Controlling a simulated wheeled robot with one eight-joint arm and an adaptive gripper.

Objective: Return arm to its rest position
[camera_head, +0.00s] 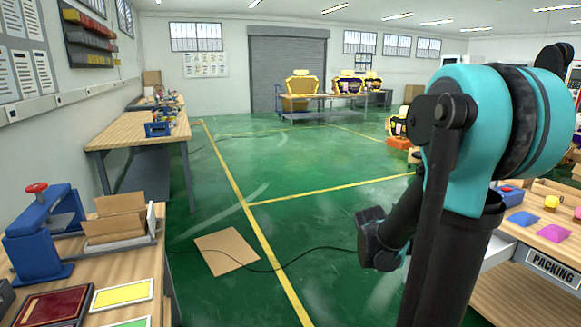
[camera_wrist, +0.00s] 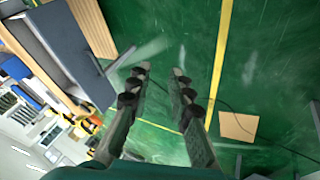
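My gripper (camera_wrist: 162,69) shows in the wrist view with its two dark fingers apart and nothing between them. Green floor lies behind the fingertips, and they touch nothing that I can see. In the head view my teal and black arm (camera_head: 470,140) stands folded at the right side, with dark links hanging down over the floor. The fingers cannot be made out in the head view.
A wooden bench (camera_head: 110,290) with a blue press (camera_head: 45,235) stands at the near left. A packing table (camera_head: 535,285) stands at the right, partly behind my arm. A cardboard sheet (camera_head: 226,251) and a cable lie on the floor. The middle floor is largely clear.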

